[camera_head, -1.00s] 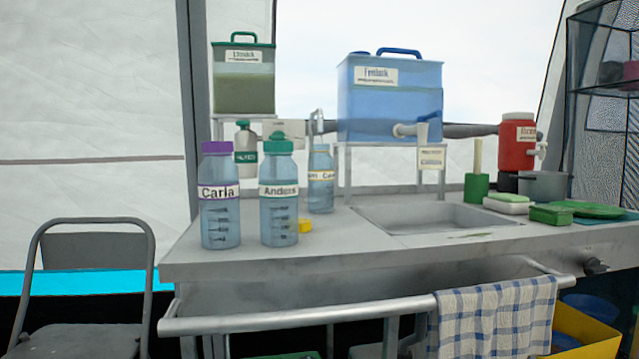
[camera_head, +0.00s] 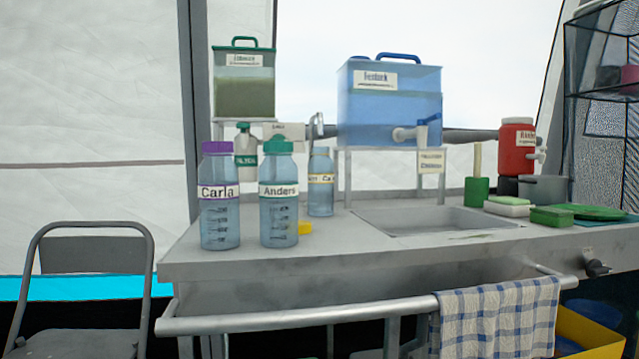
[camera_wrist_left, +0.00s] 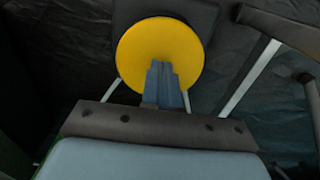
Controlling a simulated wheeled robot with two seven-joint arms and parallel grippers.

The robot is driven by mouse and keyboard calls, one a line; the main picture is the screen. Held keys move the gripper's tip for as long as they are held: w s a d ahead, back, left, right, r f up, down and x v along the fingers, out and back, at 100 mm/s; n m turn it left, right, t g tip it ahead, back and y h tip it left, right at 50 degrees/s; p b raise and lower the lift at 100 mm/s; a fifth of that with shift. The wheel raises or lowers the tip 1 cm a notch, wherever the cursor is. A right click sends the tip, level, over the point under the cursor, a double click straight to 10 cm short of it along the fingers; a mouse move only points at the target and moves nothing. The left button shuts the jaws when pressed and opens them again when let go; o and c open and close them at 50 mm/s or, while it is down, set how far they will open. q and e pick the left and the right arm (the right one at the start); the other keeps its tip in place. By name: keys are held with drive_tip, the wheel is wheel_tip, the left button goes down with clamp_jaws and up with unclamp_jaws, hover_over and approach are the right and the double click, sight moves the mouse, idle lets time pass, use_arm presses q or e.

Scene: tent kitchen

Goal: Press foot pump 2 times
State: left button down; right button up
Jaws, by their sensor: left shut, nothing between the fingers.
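A round yellow disc (camera_wrist_left: 150,45), which looks like the foot pump's pad, fills the upper middle of the left wrist view. It lies on a dark floor or base. My left gripper (camera_wrist_left: 163,66) is shut and empty. Its fingertips overlap the lower middle of the disc in the picture; I cannot tell whether they touch it. No pump shows in the head view, where the space under the counter is dark. Neither gripper shows in the head view, and my right gripper is in no view.
A metal sink counter (camera_head: 330,245) with a front rail (camera_head: 300,318) and a checked towel (camera_head: 497,318) stands ahead. Bottles (camera_head: 220,215) and a blue water tank (camera_head: 388,105) stand on or above it. A chair (camera_head: 85,270) is at the left. Metal legs (camera_wrist_left: 250,78) flank the disc.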

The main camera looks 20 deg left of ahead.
use_arm(q)
drive_tip(key=shift+r+p, duration=1.85)
drive_tip(key=shift+r, duration=0.9)
drive_tip(key=shift+f, duration=0.2)
drive_tip(key=shift+f+b, duration=2.3)
drive_tip(key=shift+f, duration=0.45)
drive_tip(key=shift+r, duration=0.1)
drive_tip(key=shift+r+p, duration=2.1)
drive_tip(key=shift+r, duration=0.75)
